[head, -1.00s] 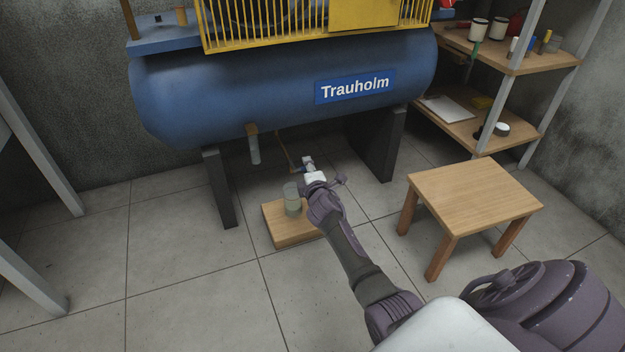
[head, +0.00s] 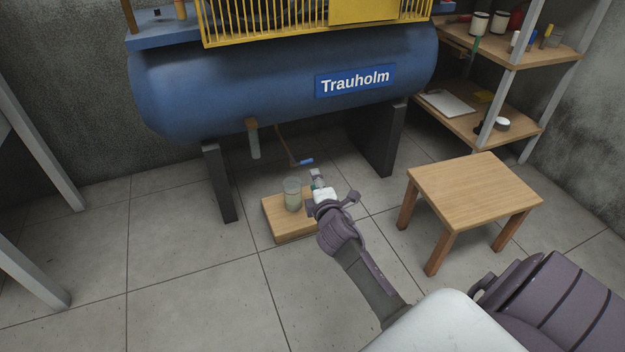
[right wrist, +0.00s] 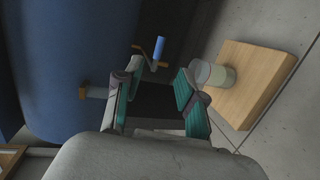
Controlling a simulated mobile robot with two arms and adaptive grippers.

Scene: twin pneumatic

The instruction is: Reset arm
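My right gripper (head: 318,180) is in front of the blue tank, near the right side of a low wooden block. In the right wrist view its two teal-padded fingers (right wrist: 156,92) are spread apart with nothing between them. A blue-handled valve (head: 305,162) on a thin pipe hangs under the tank, beyond the fingertips and apart from them; it also shows in the right wrist view (right wrist: 159,48). A glass jar (head: 292,195) with pale contents stands upright on the wooden block (head: 283,231). My left gripper is not in view.
The blue tank (head: 240,85) labelled Trauholm stands on dark legs. A small wooden table (head: 475,188) is at the right, with a shelf unit (head: 515,125) behind it. Open tiled floor lies at the left and front.

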